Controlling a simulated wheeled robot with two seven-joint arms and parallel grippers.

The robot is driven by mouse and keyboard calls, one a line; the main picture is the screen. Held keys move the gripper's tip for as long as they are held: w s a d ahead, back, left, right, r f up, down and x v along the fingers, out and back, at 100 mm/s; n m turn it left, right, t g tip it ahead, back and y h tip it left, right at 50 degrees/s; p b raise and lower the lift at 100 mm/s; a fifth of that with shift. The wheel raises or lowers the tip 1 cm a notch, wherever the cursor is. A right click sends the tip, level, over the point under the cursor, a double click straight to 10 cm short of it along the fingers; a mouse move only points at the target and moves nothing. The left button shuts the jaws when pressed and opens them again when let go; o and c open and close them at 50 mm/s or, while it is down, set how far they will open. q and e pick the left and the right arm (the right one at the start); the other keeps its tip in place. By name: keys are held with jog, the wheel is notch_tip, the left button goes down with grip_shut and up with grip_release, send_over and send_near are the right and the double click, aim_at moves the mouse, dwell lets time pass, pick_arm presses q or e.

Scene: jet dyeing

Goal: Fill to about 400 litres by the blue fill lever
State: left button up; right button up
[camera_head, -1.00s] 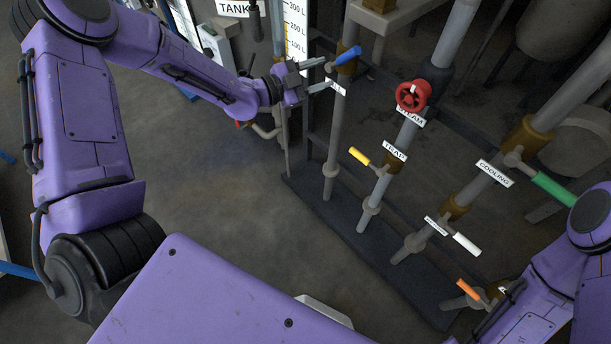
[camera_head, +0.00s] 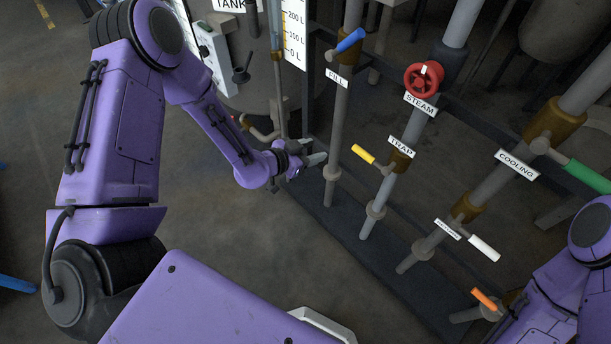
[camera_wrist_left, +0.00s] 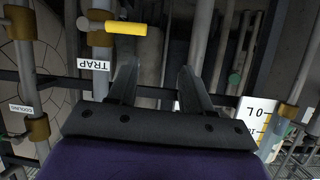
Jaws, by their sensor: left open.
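The blue fill lever (camera_head: 349,40) sits on a brass valve on the upright pipe above the FILL label (camera_head: 337,77). It tilts up to the right. My left gripper (camera_head: 314,160) is open and empty, well below the lever, just left of that pipe's lower part. The left wrist view shows its two fingers (camera_wrist_left: 158,85) apart with nothing between them. The white litre scale (camera_head: 295,35) shows 0 L to 200 L; its upper part is out of frame. A bluish sight tube (camera_head: 276,25) stands beside it. My right arm is at the lower right, its gripper out of frame.
Right of the fill pipe are a yellow TRAP lever (camera_head: 363,154), a red STEAM handwheel (camera_head: 424,79), a green lever (camera_head: 587,176) by the COOLING label, a white lever (camera_head: 484,248) and an orange lever (camera_head: 484,299). Open floor lies left of the pipes.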

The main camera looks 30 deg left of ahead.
pick_arm(q)
jog(key=s+f+n+g+y+b, duration=0.1)
jog(key=s+f+n, duration=0.1)
jog(key=f, duration=0.4)
jog(key=shift+s+b, duration=0.3)
jog(key=shift+s, duration=0.3)
